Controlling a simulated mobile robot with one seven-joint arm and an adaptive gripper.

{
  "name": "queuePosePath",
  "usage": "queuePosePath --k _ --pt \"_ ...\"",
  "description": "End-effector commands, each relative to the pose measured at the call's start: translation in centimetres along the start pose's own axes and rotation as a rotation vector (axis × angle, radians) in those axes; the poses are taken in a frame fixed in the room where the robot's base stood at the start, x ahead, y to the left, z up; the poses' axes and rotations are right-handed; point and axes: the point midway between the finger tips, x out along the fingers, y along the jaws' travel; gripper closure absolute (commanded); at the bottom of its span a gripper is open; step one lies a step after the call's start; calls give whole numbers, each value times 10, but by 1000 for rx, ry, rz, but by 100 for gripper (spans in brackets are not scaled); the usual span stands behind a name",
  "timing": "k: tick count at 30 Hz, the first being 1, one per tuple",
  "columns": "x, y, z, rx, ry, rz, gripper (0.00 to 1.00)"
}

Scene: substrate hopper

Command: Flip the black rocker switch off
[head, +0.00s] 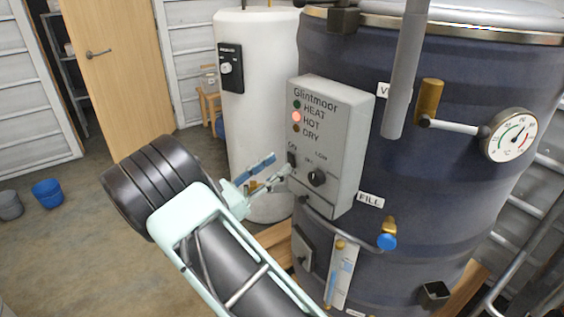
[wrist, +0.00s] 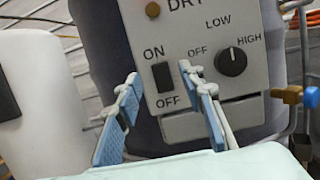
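The black rocker switch (wrist: 162,77) is on the grey control panel, with ON printed above it and OFF below. In the head view the switch (head: 291,159) is small at the panel's left edge, and I cannot tell which way it is tipped. My gripper (wrist: 158,92) is open and empty, its blue-padded fingers on either side of the switch in the wrist view. In the head view my gripper (head: 268,174) is just left of and slightly below the switch. Whether a fingertip touches the panel is unclear.
The control panel (head: 328,115) is on a dark blue tank, its HOT lamp (head: 296,117) lit. A black knob (wrist: 231,62) is right of the switch. A pipe with a blue valve knob (head: 387,241) is below. A white tank (head: 262,60) stands behind.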

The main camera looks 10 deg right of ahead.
Motion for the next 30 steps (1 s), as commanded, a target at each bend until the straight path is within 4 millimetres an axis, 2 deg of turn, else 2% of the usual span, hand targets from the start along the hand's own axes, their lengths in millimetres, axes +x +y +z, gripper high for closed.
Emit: queuePosePath --k 1,6,12,18,30 --pt "-13 1 -1 0 1 5 64" --pt "-50 1 0 0 0 4 64" --pt "-79 0 -1 -1 0 2 64" --pt "-88 0 -1 -1 1 0 64" --pt "-88 0 0 2 3 -2 64"
